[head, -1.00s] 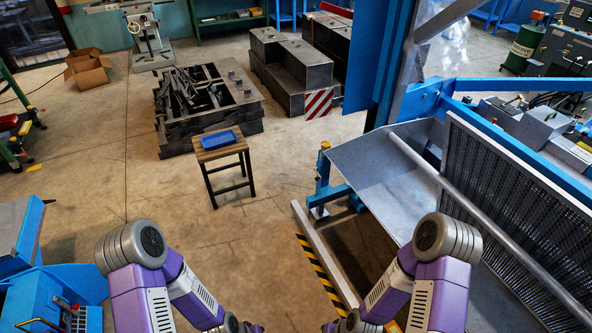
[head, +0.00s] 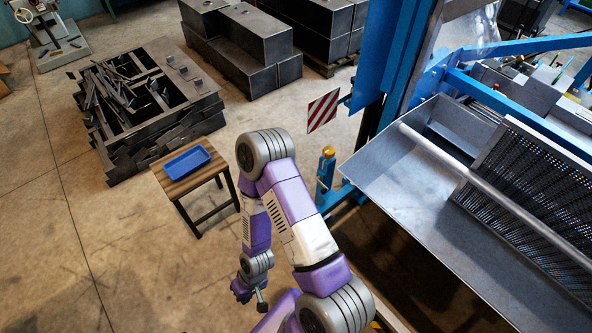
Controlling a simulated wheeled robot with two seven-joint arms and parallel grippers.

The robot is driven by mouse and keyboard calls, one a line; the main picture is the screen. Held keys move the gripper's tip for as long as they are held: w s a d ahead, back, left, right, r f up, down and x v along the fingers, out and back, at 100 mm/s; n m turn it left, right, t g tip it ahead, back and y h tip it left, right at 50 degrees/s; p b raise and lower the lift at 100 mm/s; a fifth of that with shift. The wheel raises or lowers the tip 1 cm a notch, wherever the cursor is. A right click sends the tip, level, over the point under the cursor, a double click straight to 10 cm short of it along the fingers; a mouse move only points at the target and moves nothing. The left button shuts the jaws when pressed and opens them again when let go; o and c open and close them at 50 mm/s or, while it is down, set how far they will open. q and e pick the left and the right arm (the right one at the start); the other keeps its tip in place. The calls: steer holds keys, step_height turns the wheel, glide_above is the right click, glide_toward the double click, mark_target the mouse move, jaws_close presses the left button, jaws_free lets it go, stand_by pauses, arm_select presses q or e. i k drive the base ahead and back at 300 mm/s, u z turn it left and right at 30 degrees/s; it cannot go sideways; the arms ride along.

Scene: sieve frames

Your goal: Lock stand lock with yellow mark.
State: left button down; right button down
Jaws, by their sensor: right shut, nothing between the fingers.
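A blue stand post with a yellow top (head: 326,165) stands at the left corner of the grey metal trough; I take this as the stand lock with the yellow mark. My right arm rises in front of the floor, just left of the post, and bends down at the elbow. My right gripper (head: 262,300) hangs low near the bottom edge, shut and empty, well apart from the post. My left gripper is not in view.
A wooden stool (head: 207,192) with a blue tray (head: 186,162) stands left of my arm. Behind it lies a dark metal frame stack (head: 190,95). A striped sign (head: 323,110) is behind the post. The grey trough (head: 400,165) fills the right. Floor at lower left is clear.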

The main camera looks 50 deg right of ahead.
mark_target(323, 191)
steer(key=z, duration=0.75)
steer(key=i, duration=1.2)
steer(key=z, duration=0.9)
